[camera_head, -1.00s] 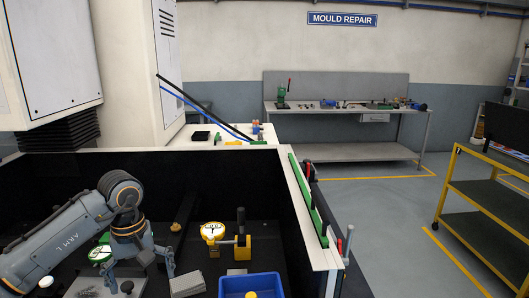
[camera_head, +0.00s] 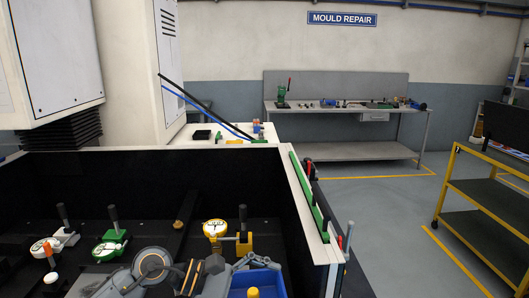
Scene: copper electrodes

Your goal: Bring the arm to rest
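My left arm lies low across the front of the black-walled work area, with a round grey joint in front. My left gripper (camera_head: 256,262) is at its right end, beside and over the blue bin (camera_head: 268,284). Its grey finger links show, but the fingertips are too small and overlapped to tell whether they are open or shut. I see nothing clearly held in it. Brownish upright bars (camera_head: 190,277) show next to the arm; I cannot tell what they belong to. My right gripper is not in view.
A black wall with a pale rim (camera_head: 318,225) bounds the right side. A yellow cart (camera_head: 490,190) and a workbench (camera_head: 345,112) stand beyond.

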